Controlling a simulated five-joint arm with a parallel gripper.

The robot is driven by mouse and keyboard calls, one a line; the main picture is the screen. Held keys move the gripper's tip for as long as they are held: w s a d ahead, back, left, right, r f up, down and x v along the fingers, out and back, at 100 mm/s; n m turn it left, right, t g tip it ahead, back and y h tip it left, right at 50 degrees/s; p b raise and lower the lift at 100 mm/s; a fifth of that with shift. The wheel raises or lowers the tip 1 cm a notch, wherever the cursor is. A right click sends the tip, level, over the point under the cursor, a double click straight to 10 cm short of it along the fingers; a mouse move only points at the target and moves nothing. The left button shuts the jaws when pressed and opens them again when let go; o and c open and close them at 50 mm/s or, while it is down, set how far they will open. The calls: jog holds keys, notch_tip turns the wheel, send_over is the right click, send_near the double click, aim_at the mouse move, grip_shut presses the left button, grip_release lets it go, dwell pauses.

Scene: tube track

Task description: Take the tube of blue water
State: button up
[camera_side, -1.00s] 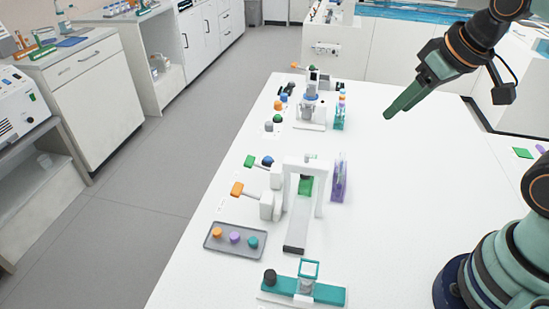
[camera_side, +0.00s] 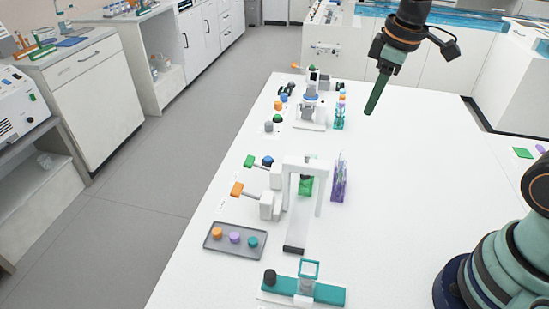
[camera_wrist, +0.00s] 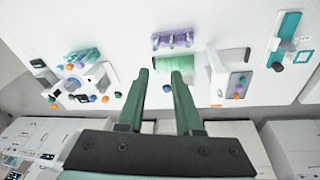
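My gripper (camera_side: 370,110) is in the air above the white table, to the right of the racks in the side view. In the wrist view its two green fingers (camera_wrist: 160,73) stand apart with nothing between them. A teal rack with small colored tubes (camera_side: 340,112) stands at the far part of the table; it seems to show in the wrist view (camera_wrist: 82,55) at upper left. A purple rack (camera_side: 339,180) stands nearer, beside a white arch; it shows in the wrist view (camera_wrist: 174,38) beyond the fingertips. The tubes are too small to tell which holds blue water.
A white arch (camera_side: 318,187) stands over a dark track with a green piece in it. Orange and green levers stand left of it. A grey tray (camera_side: 213,240) holds colored caps. A teal holder (camera_side: 328,294) lies at the front.

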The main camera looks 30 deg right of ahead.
jog(key=w+f+n+g, duration=0.2)
jog(key=w+f+n, duration=0.2)
jog(key=w+f, duration=0.1)
send_over(343, 152)
jog(key=shift+n, duration=0.3)
jog(key=f, duration=0.7)
jog(key=shift+s+d+f, duration=0.1)
jog(key=shift+s+d, duration=0.05)
jog(key=shift+d, duration=0.1)
jog(key=shift+w+a+f, duration=0.1)
jog(key=shift+f, duration=1.45)
jog(key=shift+w+a+f, duration=0.1)
jog(key=shift+f, duration=1.4)
grip_shut()
